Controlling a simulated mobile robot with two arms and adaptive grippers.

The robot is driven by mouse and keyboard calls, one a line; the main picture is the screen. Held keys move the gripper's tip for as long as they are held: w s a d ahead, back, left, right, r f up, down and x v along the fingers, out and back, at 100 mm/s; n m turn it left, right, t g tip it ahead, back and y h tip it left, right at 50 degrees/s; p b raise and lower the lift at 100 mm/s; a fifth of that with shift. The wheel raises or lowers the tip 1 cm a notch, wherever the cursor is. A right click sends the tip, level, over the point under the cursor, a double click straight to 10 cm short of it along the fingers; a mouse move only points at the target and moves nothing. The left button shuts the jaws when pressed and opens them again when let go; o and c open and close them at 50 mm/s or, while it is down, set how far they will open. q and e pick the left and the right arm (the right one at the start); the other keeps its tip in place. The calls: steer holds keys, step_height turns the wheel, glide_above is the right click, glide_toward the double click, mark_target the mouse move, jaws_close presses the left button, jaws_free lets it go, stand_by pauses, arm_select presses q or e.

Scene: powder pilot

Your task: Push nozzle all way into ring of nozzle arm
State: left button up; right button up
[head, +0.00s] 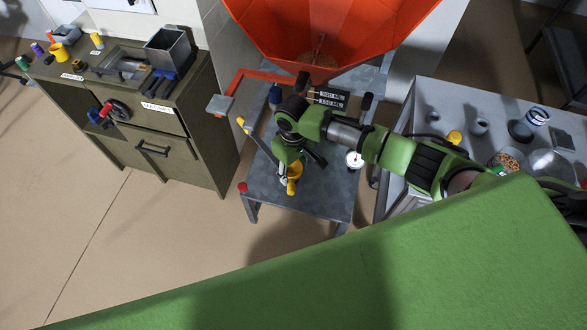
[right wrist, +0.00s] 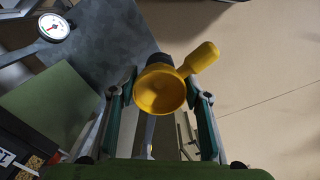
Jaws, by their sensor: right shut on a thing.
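The yellow nozzle (head: 293,178) is at my right gripper (head: 289,166), low over the grey steel table (head: 315,195). In the right wrist view, the nozzle (right wrist: 160,92) shows its round cup mouth between the two green fingers of my right gripper (right wrist: 164,100), which is shut on it. A yellow rounded handle (right wrist: 203,57) sticks out behind it to the upper right. A dark round part (right wrist: 160,60) shows just behind the cup; I cannot tell if it is the ring, or how deep the nozzle sits. A thin grey bar (head: 258,142) with a yellow end runs toward my gripper. My left gripper is out of view.
An orange hopper (head: 325,30) hangs above the table's back. A dial gauge (head: 354,160) is right of my gripper. A red knob (head: 242,187) is at the table's left corner. A grey bench (head: 440,115) with jars stands right, an olive cabinet (head: 155,150) left.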

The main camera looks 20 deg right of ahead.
mark_target(293, 173)
steer(key=shift+f+b, duration=0.95)
steer(key=shift+f, duration=0.85)
steer(key=o, duration=1.2)
steer(key=shift+r, duration=0.2)
step_height(293, 173, up, 12)
steer(key=shift+f, duration=0.15)
